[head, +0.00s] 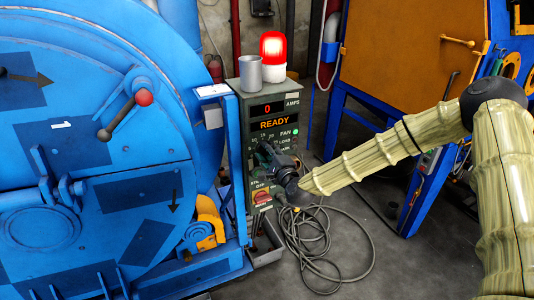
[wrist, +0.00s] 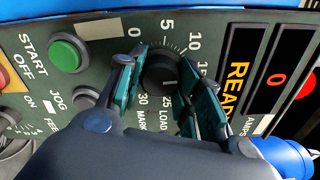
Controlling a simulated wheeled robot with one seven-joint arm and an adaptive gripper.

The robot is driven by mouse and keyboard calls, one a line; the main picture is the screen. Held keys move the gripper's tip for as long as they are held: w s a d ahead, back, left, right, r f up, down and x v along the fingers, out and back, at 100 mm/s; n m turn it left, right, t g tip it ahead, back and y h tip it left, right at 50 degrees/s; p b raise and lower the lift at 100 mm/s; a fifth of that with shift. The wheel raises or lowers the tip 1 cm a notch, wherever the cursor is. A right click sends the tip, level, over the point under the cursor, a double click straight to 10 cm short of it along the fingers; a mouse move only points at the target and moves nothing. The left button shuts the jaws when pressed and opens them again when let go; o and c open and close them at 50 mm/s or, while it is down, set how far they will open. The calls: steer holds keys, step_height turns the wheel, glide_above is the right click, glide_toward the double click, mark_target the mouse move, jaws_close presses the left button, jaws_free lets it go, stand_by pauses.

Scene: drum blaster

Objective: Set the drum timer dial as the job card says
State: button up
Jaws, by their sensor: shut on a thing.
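The timer dial (wrist: 158,72) is a round black knob on the dark green control panel (wrist: 100,35), inside a ring of numbers from 0 to 30. My gripper (wrist: 165,85) has one teal finger on each side of the knob and is shut on it. A short pale mark shows near the knob's lower right, but its exact reading is unclear. The right finger covers part of the scale between 15 and 25. In the head view my gripper (head: 266,153) hides the dial. A white card (head: 213,90) lies on the blue frame; its writing is unreadable.
The control box (head: 233,140) shows READY and 0 amps. A lit red lamp (head: 272,50) and a grey cup (head: 250,72) stand on it. The green START button (wrist: 65,54) is beside the dial. The blue drum machine (head: 90,140) is left; a coiled cable (head: 318,240) lies below.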

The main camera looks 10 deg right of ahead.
steer(key=o, duration=1)
steer(key=shift+f, duration=0.1)
steer(key=shift+o, duration=0.2)
steer(key=shift+w, duration=0.1)
steer(key=shift+r, duration=0.2)
steer(key=v, duration=1.2)
steer(key=shift+f, duration=0.1)
